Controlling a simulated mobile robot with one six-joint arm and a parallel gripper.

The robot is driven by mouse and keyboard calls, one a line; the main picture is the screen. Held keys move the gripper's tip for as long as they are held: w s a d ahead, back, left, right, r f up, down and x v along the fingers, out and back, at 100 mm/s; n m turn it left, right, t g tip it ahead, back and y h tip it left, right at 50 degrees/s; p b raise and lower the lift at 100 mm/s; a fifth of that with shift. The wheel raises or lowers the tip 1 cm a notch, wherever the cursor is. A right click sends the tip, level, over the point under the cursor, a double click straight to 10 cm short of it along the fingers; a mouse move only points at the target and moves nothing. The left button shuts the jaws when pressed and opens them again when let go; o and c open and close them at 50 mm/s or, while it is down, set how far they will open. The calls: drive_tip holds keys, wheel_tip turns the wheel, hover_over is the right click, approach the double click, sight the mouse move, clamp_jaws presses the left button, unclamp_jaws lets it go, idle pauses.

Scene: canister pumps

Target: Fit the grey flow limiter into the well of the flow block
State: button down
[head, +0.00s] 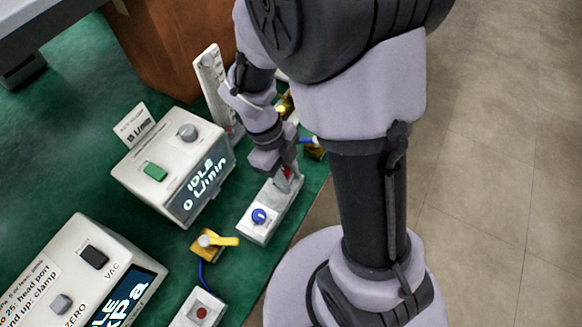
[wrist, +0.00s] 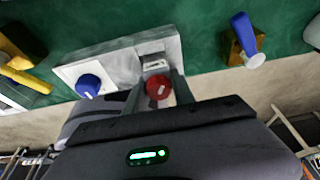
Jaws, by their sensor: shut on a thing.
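The flow block (head: 262,235) is a long pale block with a blue knob (head: 260,216) at its near end. It also shows in the wrist view (wrist: 122,67). My gripper (wrist: 158,76) is over the block's other end, shut on a small grey piece with a round red face, which looks like the flow limiter (wrist: 155,65). The grey part lies between my fingertips, against or just above the block. The fingers hide the well, so I cannot tell how deep the piece sits. In the head view my gripper (head: 284,170) is partly hidden by my wrist.
A white flow meter box (head: 150,145) reading IDLE stands left of the block. A vacuum gauge box (head: 75,270) is at lower left. A yellow-handled valve (head: 215,241) and another pale block (head: 185,310) are in front. The table's edge runs close right of the block.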

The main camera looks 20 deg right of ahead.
drive_tip(key=shift+r, duration=0.15)
drive_tip(key=c, duration=1.1)
unclamp_jaws()
drive_tip(key=shift+s+a, duration=0.1)
drive_tip(key=shift+o, duration=0.2)
drive_tip(key=shift+r, duration=0.1)
drive_tip(key=p+v, duration=0.6)
drive_tip(key=v, duration=0.6)
drive_tip(key=s+a+r+n+t+y, duration=0.1)
drive_tip(key=s+r+n+t+y, duration=0.1)
drive_tip(key=s+r+n+t, duration=0.2)
drive_tip(key=s+a+r+n+t+y, duration=0.1)
drive_tip(key=s+r+n+t, duration=0.3)
drive_tip(key=r+n, duration=0.6)
drive_tip(key=n+y, duration=0.1)
drive_tip(key=n, duration=0.9)
drive_tip(key=shift+s+a+r+t, duration=0.25)
drive_tip(key=shift+s+a+t, duration=0.05)
drive_tip(key=shift+t, duration=0.1)
